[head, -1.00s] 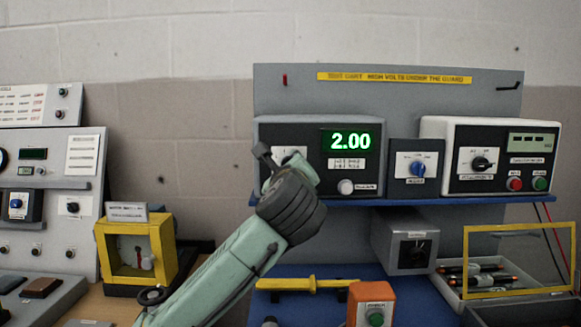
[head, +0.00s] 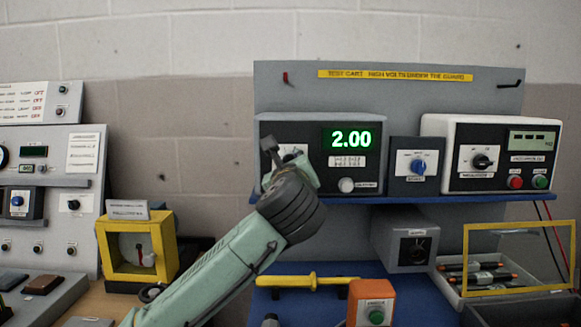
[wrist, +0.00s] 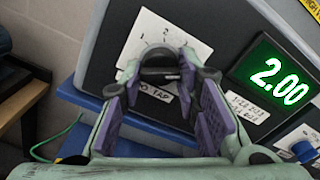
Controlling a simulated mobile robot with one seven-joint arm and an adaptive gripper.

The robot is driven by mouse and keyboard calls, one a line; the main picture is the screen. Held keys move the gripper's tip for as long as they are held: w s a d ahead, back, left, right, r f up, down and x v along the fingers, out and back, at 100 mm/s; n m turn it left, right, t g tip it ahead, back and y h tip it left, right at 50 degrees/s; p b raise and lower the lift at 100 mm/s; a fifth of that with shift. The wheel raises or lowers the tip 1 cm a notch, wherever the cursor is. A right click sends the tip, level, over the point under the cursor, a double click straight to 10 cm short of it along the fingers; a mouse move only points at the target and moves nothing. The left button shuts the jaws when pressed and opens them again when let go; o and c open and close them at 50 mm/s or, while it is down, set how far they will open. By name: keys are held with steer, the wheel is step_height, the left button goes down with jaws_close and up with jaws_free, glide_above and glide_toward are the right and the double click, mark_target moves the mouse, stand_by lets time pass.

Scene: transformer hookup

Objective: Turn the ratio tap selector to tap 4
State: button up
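The ratio tap selector is a dark knob (wrist: 158,76) on a white plate (wrist: 150,35) with small numbers, on the front of a dark unit. A label partly reading "IO TAP" sits below it, partly covered. In the head view my gripper (head: 273,158) hides most of the selector's plate (head: 293,150). In the wrist view my gripper (wrist: 162,88) is open, its purple-padded fingers on either side of the knob with gaps visible. Contact with the knob cannot be told. The unit's green display (head: 350,139) reads 2.00; the knob's exact pointing is unclear.
A small unit with a blue knob (head: 418,167) and a white meter unit (head: 500,155) stand to the right on the blue shelf (head: 450,200). A yellow-framed box (head: 103,250) is at lower left. A yellow bar handle (head: 300,281) lies below the shelf.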

steer(key=o, duration=0.4)
steer(key=shift+s, duration=0.1)
steer(key=s, duration=1.2)
